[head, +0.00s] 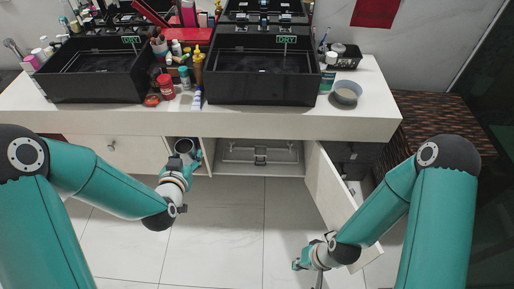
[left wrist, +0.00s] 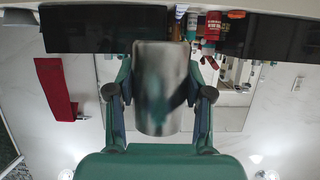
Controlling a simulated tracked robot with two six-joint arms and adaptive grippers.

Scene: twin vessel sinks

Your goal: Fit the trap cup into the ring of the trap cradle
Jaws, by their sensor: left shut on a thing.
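The trap cup (head: 183,146) is a grey metal cylinder. My left gripper (head: 188,160) is shut on it, in front of the vanity and left of the open cabinet bay. In the left wrist view the cup (left wrist: 162,88) sits between both fingers of the left gripper (left wrist: 160,100). Inside the open bay a small dark fitting (head: 260,155) with pipework at the back looks like the trap cradle; its ring is too small to make out. The cup is apart from it. My right gripper (head: 308,259) is low by the door's outer end; its jaws are unclear.
The cabinet door (head: 330,190) stands swung out at the right of the bay. Two black vessel sinks (head: 262,86) stand on the white counter (head: 185,122) above, with bottles between them. Tiled floor (head: 225,225) is clear between my arms.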

